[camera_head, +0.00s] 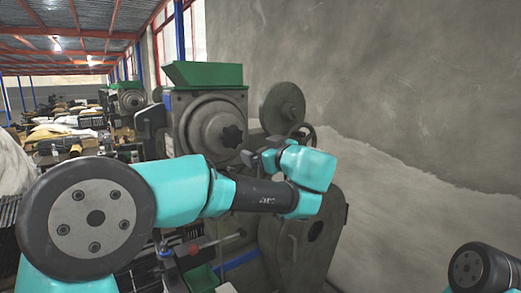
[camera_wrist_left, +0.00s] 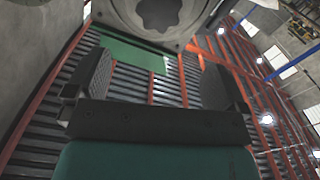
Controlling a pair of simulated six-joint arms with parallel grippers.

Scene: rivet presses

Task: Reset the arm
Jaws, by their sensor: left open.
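My left arm reaches in from the left in the head view, and its gripper (camera_head: 262,158) is in front of the rivet press (camera_head: 207,122). In the left wrist view the two dark fingers of the left gripper (camera_wrist_left: 157,75) stand wide apart with nothing between them. The press's round, lobed hub shows beyond them at the top of that view. Part of my right arm shows at the lower right corner of the head view; its gripper is out of view.
The press carries a green hopper (camera_head: 203,75) on top and a round wheel (camera_head: 283,105) at its right. A small green bin (camera_head: 201,278) sits below my left arm. A bare grey wall (camera_head: 400,80) fills the right side. Cluttered benches with sacks (camera_head: 52,131) stand at the far left.

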